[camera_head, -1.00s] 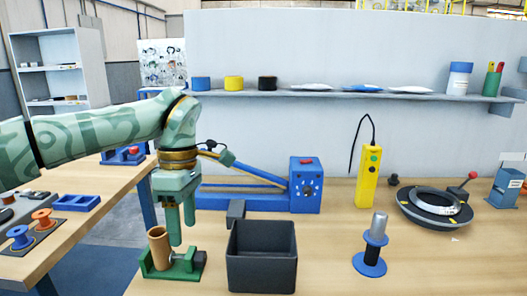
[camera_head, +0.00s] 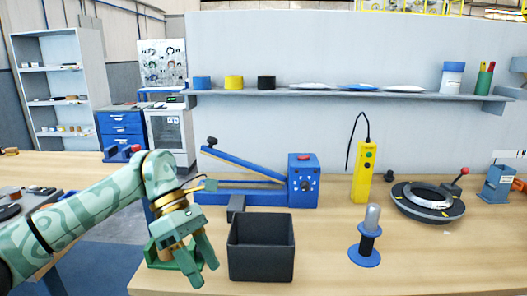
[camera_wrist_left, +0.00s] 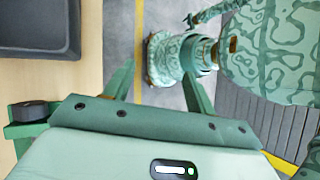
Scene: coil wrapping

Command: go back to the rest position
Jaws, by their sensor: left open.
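My left gripper (camera_head: 204,274) is low at the front left of the bench, left of a dark open box (camera_head: 262,277). Its two green fingers point down and to the right, spread apart, with nothing between them. In the left wrist view the fingers (camera_wrist_left: 158,72) are also apart, over the floor and parts of my own body. A green holder (camera_head: 152,256) stands behind the gripper and is mostly hidden by it. My right gripper is not in view.
A blue spool stand (camera_head: 365,257) is right of the box. Behind are a blue lever device (camera_head: 304,183), a yellow pendant (camera_head: 362,180) and a dark ring (camera_head: 405,207). A wall shelf (camera_head: 340,97) runs above. The bench front right is clear.

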